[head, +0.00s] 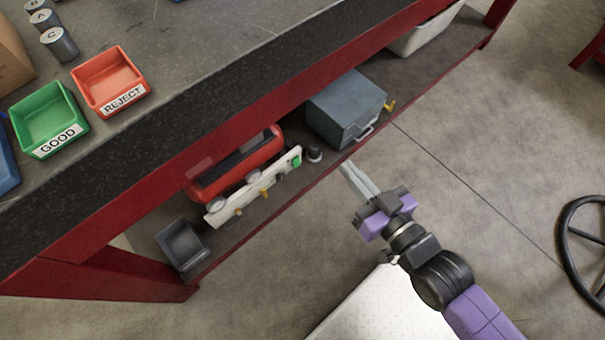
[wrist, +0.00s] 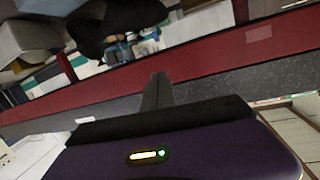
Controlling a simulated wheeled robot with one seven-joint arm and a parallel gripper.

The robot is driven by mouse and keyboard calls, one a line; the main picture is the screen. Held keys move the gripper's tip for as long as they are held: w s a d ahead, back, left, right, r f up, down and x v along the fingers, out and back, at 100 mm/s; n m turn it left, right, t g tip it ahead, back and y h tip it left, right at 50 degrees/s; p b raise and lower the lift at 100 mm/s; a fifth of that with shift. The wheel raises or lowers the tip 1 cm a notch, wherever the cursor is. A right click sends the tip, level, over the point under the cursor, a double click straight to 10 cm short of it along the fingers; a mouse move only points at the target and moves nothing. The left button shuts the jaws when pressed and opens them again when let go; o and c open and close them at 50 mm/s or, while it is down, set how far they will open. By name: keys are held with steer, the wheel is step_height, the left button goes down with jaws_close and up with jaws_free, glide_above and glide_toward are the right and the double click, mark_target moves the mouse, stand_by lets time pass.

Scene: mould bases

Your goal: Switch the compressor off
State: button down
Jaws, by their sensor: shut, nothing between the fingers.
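The compressor (head: 238,165) is a red tank with a dark top on the lower shelf under the bench. A pale panel (head: 250,190) along its front carries round gauges, yellow valve-like parts and a green button or switch (head: 297,161) at its right end. My gripper (head: 349,168) is shut and empty. In the head view it is near the shelf's front edge, to the right of the green part and apart from it. The wrist view shows the closed fingers (wrist: 157,92) against the red and grey bench; I cannot pick out the compressor there.
A grey-blue metal box (head: 345,108) and a small dark round item (head: 314,154) stand right of the compressor. A dark bin (head: 182,245) is at its left. The red shelf edge (head: 250,236) runs along the front. The bench top overhangs; floor in front is open.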

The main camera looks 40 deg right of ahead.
mark_target(296, 162)
steer(key=w+d+f+m+g+b, duration=0.1)
steer(key=w+d+f+m+b, duration=0.3)
steer(key=f, duration=0.5)
steer(key=w+d+f+m+g+b, duration=0.2)
steer(key=w+d+f+b, duration=0.15)
steer(key=w+f, duration=0.4)
steer(key=w+d+f+m+g+b, duration=0.1)
steer(key=w+d+f+m+b, duration=0.3)
steer(key=f, duration=0.7)
step_height(296, 162, down, 11)
steer(key=s+a+m+g+y, duration=0.1)
steer(key=a+m+g+y, duration=0.1)
steer(key=m+g, duration=0.1)
steer(key=shift+s+a+m+g+y+p, duration=0.3)
steer(key=shift+a+m+y, duration=0.1)
steer(key=shift+m, duration=0.5)
steer(key=w+r+b+x, duration=0.2)
steer(key=b+x, duration=0.4)
steer(key=x, duration=0.7)
steer(key=shift+b, duration=0.3)
